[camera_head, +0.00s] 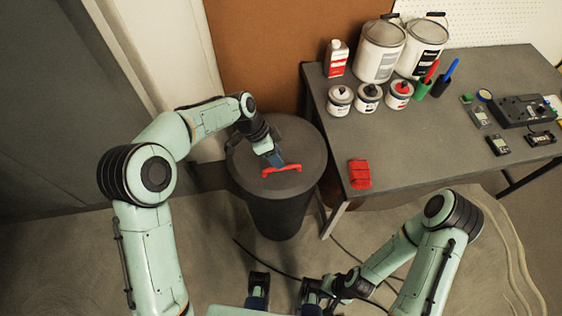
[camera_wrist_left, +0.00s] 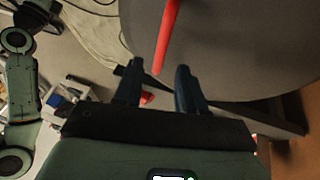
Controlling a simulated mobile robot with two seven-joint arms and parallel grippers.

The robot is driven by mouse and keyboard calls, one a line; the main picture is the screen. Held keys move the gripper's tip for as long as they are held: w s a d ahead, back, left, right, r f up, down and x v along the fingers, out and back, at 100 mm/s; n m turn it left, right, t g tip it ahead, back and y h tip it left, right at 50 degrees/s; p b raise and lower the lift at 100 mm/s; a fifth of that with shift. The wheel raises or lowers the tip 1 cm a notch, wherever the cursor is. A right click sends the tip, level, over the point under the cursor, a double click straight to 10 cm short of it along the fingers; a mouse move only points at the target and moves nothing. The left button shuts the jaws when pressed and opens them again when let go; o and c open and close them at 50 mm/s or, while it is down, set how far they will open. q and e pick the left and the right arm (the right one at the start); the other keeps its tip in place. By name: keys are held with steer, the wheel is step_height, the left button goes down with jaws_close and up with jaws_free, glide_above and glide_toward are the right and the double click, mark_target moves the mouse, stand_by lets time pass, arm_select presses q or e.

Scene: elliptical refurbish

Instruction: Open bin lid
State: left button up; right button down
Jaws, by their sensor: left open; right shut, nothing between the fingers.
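The bin (camera_head: 280,215) is a dark grey round drum standing left of the table. Its flat round lid (camera_head: 305,145) lies on top, level with the rim. A red handle (camera_head: 284,170) sits across the lid. My left gripper (camera_head: 277,160) is open at the handle. In the left wrist view, the red handle (camera_wrist_left: 168,35) lies ahead of and between the two blue fingers (camera_wrist_left: 157,88), above the grey lid (camera_wrist_left: 235,50). Whether a finger touches the handle is unclear. My right gripper (camera_head: 333,288) is shut and empty, low in front of my body.
A grey table (camera_head: 440,130) stands to the right of the bin, its near leg close to the bin's side. It carries paint cans (camera_head: 379,50), a red item (camera_head: 360,174) and small electronics. A brown panel (camera_head: 250,50) is behind. Cables lie on the floor.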

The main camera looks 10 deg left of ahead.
arm_select(q)
steer(key=shift+x, duration=1.85)
arm_select(e)
steer(key=shift+f, duration=0.1)
arm_select(q)
jaws_close()
steer(key=shift+r, duration=0.1)
